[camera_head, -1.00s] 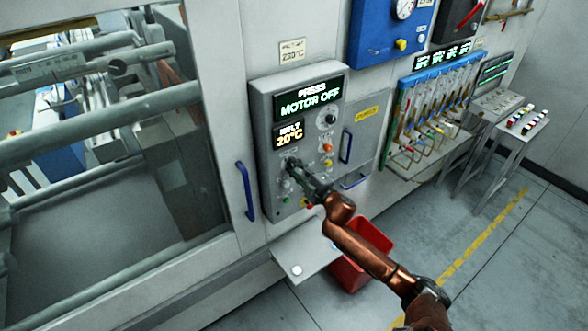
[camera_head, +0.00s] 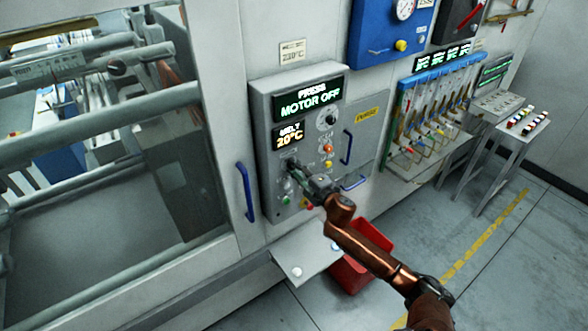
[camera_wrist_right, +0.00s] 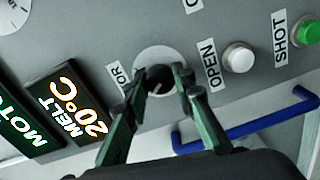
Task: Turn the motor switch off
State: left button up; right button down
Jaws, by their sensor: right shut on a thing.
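The motor switch (camera_wrist_right: 158,80) is a dark knob on a pale round plate, beside a label partly hidden that ends in "OR". My right gripper (camera_wrist_right: 162,76) is shut on this knob, one finger on each side. In the head view the right gripper (camera_head: 294,167) reaches the left part of the grey control panel (camera_head: 263,130) and hides most of the knob. The panel's display (camera_head: 310,104) reads "PRESS MOTOR OFF". A second display (camera_head: 290,137) reads "MELT 20°C". My left gripper is not in view.
A white OPEN button (camera_wrist_right: 238,57) and a green SHOT button (camera_wrist_right: 306,31) sit near the knob. Blue handles (camera_head: 246,192) flank the panel. A shelf (camera_head: 300,255) and a red bin (camera_head: 352,276) lie below my right arm.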

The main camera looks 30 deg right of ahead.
jog(key=c, duration=1.6)
grip_release()
jog(key=shift+s, duration=0.15)
jog(key=s, duration=0.7)
jog(key=s+d, duration=0.1)
jog(key=s, duration=0.3)
jog(key=shift+s+r, duration=0.1)
jog(key=shift+s, duration=0.25)
